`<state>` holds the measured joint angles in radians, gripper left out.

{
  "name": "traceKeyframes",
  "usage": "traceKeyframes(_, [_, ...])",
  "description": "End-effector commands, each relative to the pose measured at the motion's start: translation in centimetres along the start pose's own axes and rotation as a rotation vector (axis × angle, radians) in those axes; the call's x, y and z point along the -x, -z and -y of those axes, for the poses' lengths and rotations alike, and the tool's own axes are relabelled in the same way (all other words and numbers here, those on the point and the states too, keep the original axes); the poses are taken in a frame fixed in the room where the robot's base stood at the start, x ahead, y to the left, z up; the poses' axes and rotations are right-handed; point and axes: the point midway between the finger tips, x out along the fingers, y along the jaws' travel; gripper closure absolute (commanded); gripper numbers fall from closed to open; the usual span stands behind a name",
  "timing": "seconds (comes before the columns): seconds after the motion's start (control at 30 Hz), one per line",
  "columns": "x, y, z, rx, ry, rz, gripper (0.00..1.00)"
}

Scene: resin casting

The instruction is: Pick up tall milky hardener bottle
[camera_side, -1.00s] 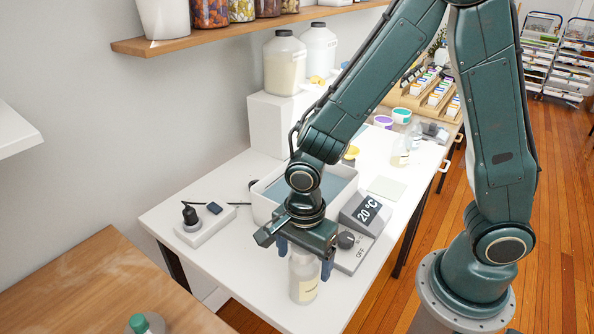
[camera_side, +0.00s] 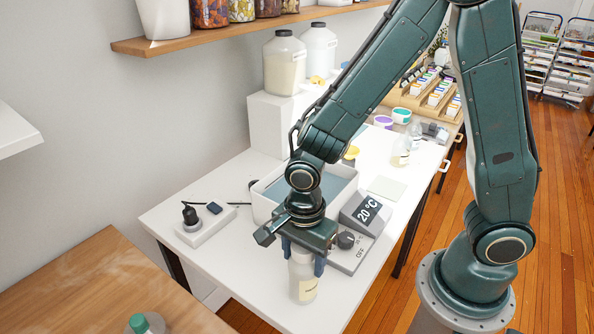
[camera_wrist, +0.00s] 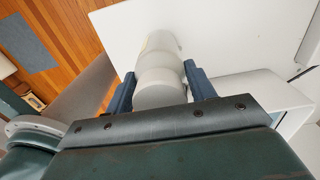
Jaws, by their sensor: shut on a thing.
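The tall milky hardener bottle (camera_side: 303,281) stands upright on the white table near its front edge, with a small label on its side. My gripper (camera_side: 303,262) points down over it, with its blue fingers shut on the upper part of the bottle. In the wrist view the pale bottle (camera_wrist: 160,75) sits between the two blue fingers of my gripper (camera_wrist: 161,88). Its cap is largely hidden under the gripper body in the side view.
A white water bath (camera_side: 265,205) with a 20 °C display (camera_side: 368,211) stands just behind my gripper. A power strip (camera_side: 205,225) lies to the left. Large jugs (camera_side: 284,65) stand on a white block. The table's front left is clear.

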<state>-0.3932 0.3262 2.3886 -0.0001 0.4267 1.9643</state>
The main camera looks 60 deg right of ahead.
Motion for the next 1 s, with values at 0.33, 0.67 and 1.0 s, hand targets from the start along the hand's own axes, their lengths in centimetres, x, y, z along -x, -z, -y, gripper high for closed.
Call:
traceKeyframes(0.33, [1.0, 0.0, 0.1, 0.0, 0.002, 0.001, 0.91])
traceKeyframes(0.67, [2.8, 0.0, 0.1, 0.0, 0.004, 0.001, 0.91])
traceKeyframes(1.0, [5.6, 0.0, 0.1, 0.0, 0.005, 0.002, 0.91])
